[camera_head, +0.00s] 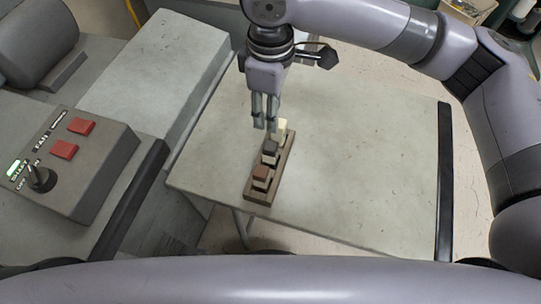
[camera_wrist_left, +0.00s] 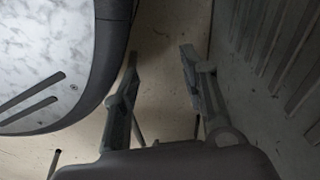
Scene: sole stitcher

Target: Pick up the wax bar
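A narrow wooden tray (camera_head: 262,197) on the grey table holds three small bars in a row: a reddish-brown bar (camera_head: 261,173) nearest, a dark grey bar (camera_head: 270,147) in the middle and a pale yellow bar (camera_head: 283,126) farthest. I cannot tell from the picture which is the wax bar. My right gripper (camera_head: 265,129) points down just over the far half of the tray, its fingertips near the dark and pale bars. Its fingers are a little apart, with nothing visible between them. My left gripper (camera_wrist_left: 160,57) is open and empty in the left wrist view, above the floor.
The grey table (camera_head: 360,150) is bare to the right of the tray, up to a black edge (camera_head: 444,180).

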